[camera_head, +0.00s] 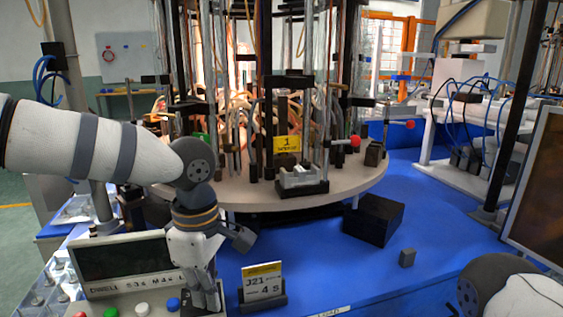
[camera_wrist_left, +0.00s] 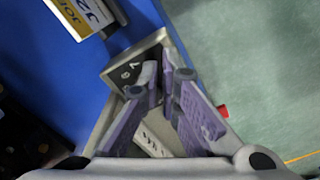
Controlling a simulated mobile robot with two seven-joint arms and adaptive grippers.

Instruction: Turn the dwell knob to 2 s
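The dwell control box (camera_head: 130,265) stands at the front left, with a dark screen and a strip lettered "DWELL" and some figures. My left gripper (camera_head: 207,300) points down at the right end of this box. In the left wrist view, the fingers of my left gripper (camera_wrist_left: 167,75) converge, with a narrow gap, over a grey plate with white digits (camera_wrist_left: 128,72). The dwell knob is hidden by the fingers, so its setting and any grip on it cannot be made out. My right gripper is out of view.
A yellow and white job card (camera_head: 263,282) reading "J21" and "4 s" stands just right of my left gripper. Coloured buttons (camera_head: 141,309) line the box front. A round carousel table (camera_head: 340,185) stands behind. A black block (camera_head: 373,219) sits on the blue bench (camera_head: 320,260).

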